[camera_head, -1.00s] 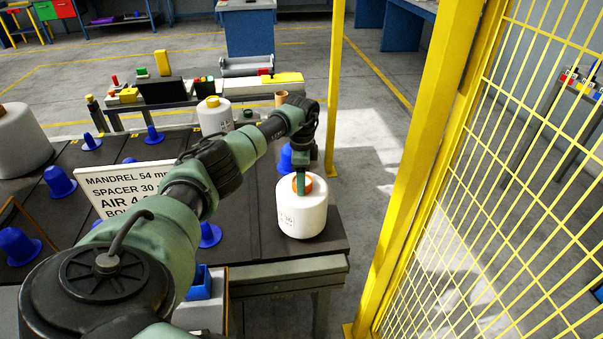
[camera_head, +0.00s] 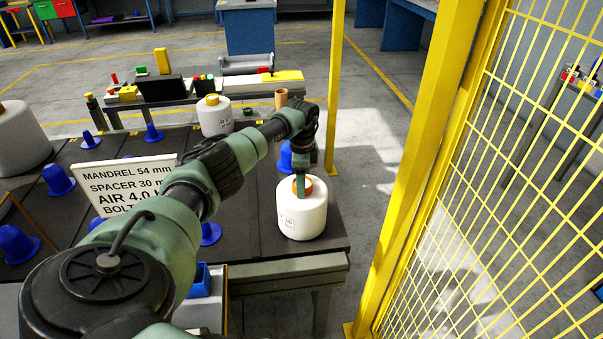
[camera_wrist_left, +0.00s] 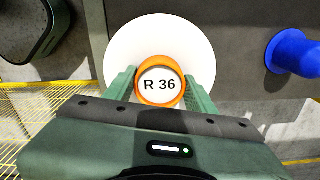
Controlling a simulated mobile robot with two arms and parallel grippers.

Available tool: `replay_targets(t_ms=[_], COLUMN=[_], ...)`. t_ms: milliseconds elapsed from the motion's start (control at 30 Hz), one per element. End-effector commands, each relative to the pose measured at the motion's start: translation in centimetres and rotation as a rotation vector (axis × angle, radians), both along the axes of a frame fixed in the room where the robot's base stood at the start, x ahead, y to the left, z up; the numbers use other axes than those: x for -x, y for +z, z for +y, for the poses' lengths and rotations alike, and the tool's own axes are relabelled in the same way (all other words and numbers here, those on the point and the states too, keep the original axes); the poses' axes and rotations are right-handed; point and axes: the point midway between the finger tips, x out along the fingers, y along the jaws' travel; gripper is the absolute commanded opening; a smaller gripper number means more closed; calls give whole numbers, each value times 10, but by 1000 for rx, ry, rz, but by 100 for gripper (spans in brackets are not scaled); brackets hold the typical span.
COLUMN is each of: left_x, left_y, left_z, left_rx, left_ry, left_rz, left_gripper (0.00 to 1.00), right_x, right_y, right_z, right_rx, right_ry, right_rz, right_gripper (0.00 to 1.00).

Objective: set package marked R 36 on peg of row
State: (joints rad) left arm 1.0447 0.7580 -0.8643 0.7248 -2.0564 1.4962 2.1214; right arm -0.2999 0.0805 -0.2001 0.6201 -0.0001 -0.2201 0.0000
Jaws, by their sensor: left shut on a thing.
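The package marked R 36 (camera_head: 302,215) is a white yarn bobbin with an orange ring at its top, at the right front corner of the dark table. My right gripper is not in view.
More blue pegs (camera_head: 58,180) stand on the table at left. White bobbins stand at far left (camera_head: 20,140) and at the back (camera_head: 214,115). A white sign (camera_head: 125,185) stands on the table. A yellow mesh fence (camera_head: 470,200) closes off the right side.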

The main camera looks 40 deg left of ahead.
Motion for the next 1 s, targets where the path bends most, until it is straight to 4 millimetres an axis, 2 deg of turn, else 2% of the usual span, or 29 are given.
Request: replay_targets(t_ms=[300,333,400,767,867,1000], left_x=[-2,-2,-1,1,-1,-1], left_y=[-2,-1,-2,-3,9,34], left_z=[0,0,0,0,0,1], left_rx=[1,1,1,-1,-1,-1], left_ry=[0,0,0,0,-1,0], left_rz=[-5,-5,-5,2,-2,-4], left_gripper=[0,63,80,80,80,80], right_x=[0,0,0,0,0,0], right_y=[-2,-1,-1,-2,-2,-3], right_z=[0,0,0,0,0,0], right_rx=[0,0,0,0,0,0], right_ry=[0,0,0,0,0,0], right_rz=[0,0,0,0,0,0], right_gripper=[36,36,36,36,36,36])
